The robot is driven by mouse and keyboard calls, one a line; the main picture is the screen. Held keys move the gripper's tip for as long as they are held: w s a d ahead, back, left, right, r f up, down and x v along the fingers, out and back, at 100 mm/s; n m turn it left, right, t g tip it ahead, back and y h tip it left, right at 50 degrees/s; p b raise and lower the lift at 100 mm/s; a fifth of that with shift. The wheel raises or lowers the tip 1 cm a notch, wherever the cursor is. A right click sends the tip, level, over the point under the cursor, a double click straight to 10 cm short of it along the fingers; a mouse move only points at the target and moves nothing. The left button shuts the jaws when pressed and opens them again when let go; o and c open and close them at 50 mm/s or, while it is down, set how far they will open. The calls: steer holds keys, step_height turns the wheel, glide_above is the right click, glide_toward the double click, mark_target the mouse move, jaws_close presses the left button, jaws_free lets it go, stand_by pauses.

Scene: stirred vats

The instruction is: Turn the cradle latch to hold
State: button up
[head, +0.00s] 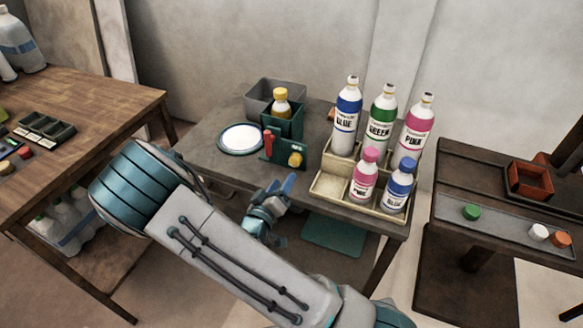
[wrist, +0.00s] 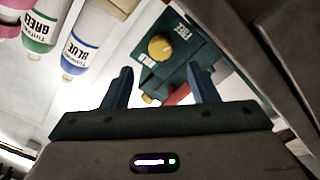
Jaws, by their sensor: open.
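A red handle (head: 268,141) is at the cradle's left side. My gripper (head: 282,184) is open and empty, in front of and below the knob, apart from it. Its blue fingers (wrist: 161,70) point toward the panel.
A cream rack (head: 330,187) at the right holds several labelled bottles close to the cradle. A white round plate (head: 241,138) lies left of the cradle and a grey bin (head: 262,92) stands behind. Side tables stand left and right. Space before the knob is clear.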

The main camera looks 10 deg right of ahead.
mark_target(294, 163)
steer(key=x, duration=0.7)
steer(key=c, duration=1)
